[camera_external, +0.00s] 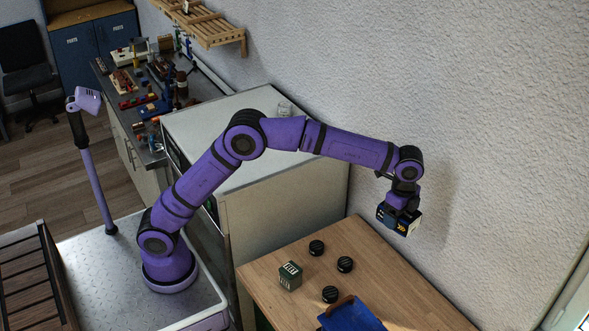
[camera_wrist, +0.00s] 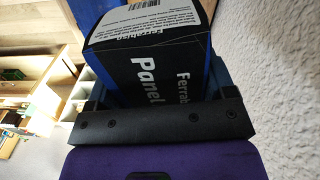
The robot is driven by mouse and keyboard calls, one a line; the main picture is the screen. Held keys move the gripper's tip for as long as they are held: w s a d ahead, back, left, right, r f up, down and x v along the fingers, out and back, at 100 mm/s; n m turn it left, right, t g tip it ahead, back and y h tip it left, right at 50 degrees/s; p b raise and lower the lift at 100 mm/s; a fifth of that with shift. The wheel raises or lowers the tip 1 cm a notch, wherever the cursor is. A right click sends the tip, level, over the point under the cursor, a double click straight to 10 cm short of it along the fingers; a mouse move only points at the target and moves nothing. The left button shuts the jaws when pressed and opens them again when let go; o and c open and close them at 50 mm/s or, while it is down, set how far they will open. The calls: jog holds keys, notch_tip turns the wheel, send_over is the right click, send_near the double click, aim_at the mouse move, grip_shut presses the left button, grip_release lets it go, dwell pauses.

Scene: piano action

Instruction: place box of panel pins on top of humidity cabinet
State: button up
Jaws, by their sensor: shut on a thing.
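The box of panel pins (camera_external: 411,224) is dark with blue sides and yellow marks, held in the air above the right part of the wooden table. My gripper (camera_external: 399,213) points down and is shut on it. In the wrist view the box (camera_wrist: 150,62) fills the space between the jaws (camera_wrist: 150,98), with "Panel" readable on its face. A large pale cabinet, which appears to be the humidity cabinet (camera_external: 238,178), stands left of the table. My arm passes over its broad flat top and hides part of it. The gripper is to the right of the cabinet, apart from it.
On the wooden table (camera_external: 375,270) are a dark green box (camera_external: 290,276), three black round tins (camera_external: 345,264) and a blue tray (camera_external: 350,316). A wall runs close behind. Most of the cabinet top is clear.

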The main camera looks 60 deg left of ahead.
jog(key=shift+r, duration=0.9)
jog(key=w+a+m, duration=0.1)
jog(key=w+a, duration=0.3)
jog(key=a, duration=0.7)
jog(key=w+a, duration=0.4)
jog(key=a, duration=0.6)
jog(key=a+m, duration=0.2)
jog(key=a, duration=2.4)
jog(key=s+a+m, duration=0.1)
jog(key=s+a, duration=0.5)
jog(key=a, duration=0.6)
jog(key=s+a+m, duration=0.2)
jog(key=s+a, duration=0.3)
jog(key=a, duration=0.8)
jog(key=s+a+m, duration=0.2)
jog(key=s+a, duration=1.2)
jog(key=s, duration=0.1)
jog(key=f, duration=0.4)
jog(key=shift+d+f, duration=0.2)
jog(key=shift+d, duration=0.05)
jog(key=shift+w+f, duration=0.15)
jog(key=shift+f, duration=0.15)
jog(key=shift+w+a+f, duration=0.15)
jog(key=shift+w+a, duration=0.05)
jog(key=shift+w, duration=0.1)
send_over(236, 106)
jog(key=shift+s+d+f, duration=0.2)
jog(key=shift+f, duration=0.5)
jog(key=shift+w+f, duration=0.2)
jog(key=shift+f, duration=1.6)
